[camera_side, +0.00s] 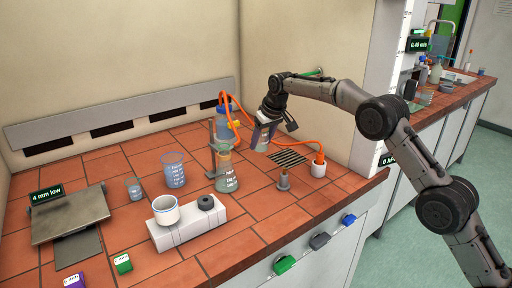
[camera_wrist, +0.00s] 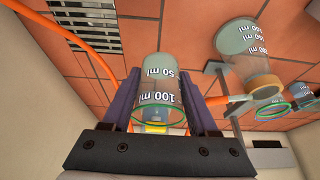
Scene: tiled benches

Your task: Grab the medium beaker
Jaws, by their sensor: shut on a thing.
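My gripper (camera_side: 265,139) is at the back right of the tiled bench, pointing down. Its two fingers are shut on the medium beaker (camera_side: 261,141), a clear glass with a bluish tint. In the wrist view the beaker (camera_wrist: 158,82) sits between the two purple-grey fingers (camera_wrist: 162,88), with its 50 ml and 100 ml marks and green-edged rim visible. In the side view the fingers and wrist hide part of it. I cannot tell clearly whether its base touches the bench. A small beaker (camera_side: 134,190) and a larger beaker (camera_side: 174,171) stand apart to the left.
A flask (camera_side: 225,172) at a stand and a blue bottle (camera_side: 222,125) are left of my gripper. An orange hose (camera_side: 290,134) runs close by to a white fitting (camera_side: 319,168). A grating (camera_side: 288,158) lies nearby.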

